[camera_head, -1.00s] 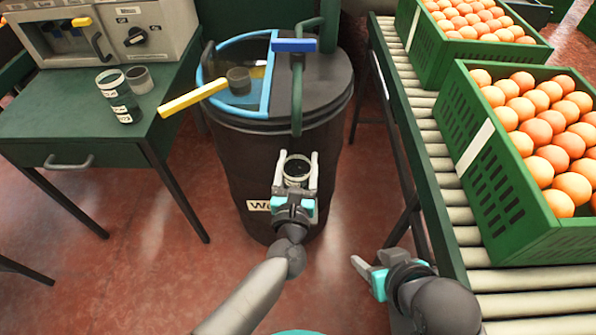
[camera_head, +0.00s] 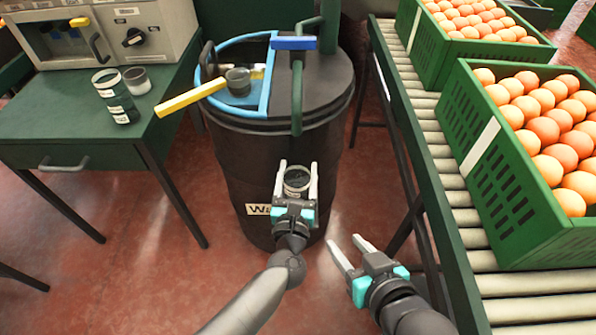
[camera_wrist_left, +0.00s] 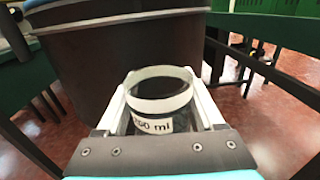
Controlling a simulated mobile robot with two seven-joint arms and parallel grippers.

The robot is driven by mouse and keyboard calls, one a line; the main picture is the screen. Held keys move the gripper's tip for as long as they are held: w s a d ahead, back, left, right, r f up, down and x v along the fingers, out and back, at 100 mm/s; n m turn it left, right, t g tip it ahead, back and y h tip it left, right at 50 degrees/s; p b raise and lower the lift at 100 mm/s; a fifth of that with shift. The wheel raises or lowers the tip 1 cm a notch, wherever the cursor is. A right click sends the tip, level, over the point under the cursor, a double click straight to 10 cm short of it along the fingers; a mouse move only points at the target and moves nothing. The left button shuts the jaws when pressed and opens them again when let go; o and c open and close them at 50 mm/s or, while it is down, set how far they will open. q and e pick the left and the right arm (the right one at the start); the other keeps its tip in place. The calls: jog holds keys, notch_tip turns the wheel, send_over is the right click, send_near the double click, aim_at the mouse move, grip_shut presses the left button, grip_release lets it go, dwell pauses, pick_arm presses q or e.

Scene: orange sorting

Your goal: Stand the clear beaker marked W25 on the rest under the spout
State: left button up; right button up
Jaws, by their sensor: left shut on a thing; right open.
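My right gripper (camera_head: 345,243) is open and empty, lower right.
The barrel (camera_head: 230,160) has a blue-rimmed opening with a dark cup and a yellow-handled tool (camera_head: 190,98). Two more beakers (camera_head: 117,97) (camera_head: 137,80) stand on the green table (camera_head: 60,125) at left.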

pick_arm(q)
jog(key=o, duration=1.5)
pick_arm(e)
jog(key=shift+a, duration=0.1)
pick_arm(q)
jog(key=shift+r, duration=0.1)
jog(key=shift+s+p, duration=0.3)
jog(key=shift+s, duration=0.05)
jog(key=s, duration=0.3)
jog(key=s+p, duration=0.1)
jog(key=s, duration=0.3)
jog(key=s+a+p, duration=0.1)
jog(key=s, duration=0.3)
jog(key=shift+s, duration=0.15)
pick_arm(e)
jog(key=s+d+g+h, duration=0.2)
jog(key=s+d+g, duration=0.1)
jog(key=d+g, duration=0.1)
jog(key=shift+s+d, duration=0.35)
jog(key=shift+d, duration=0.35)
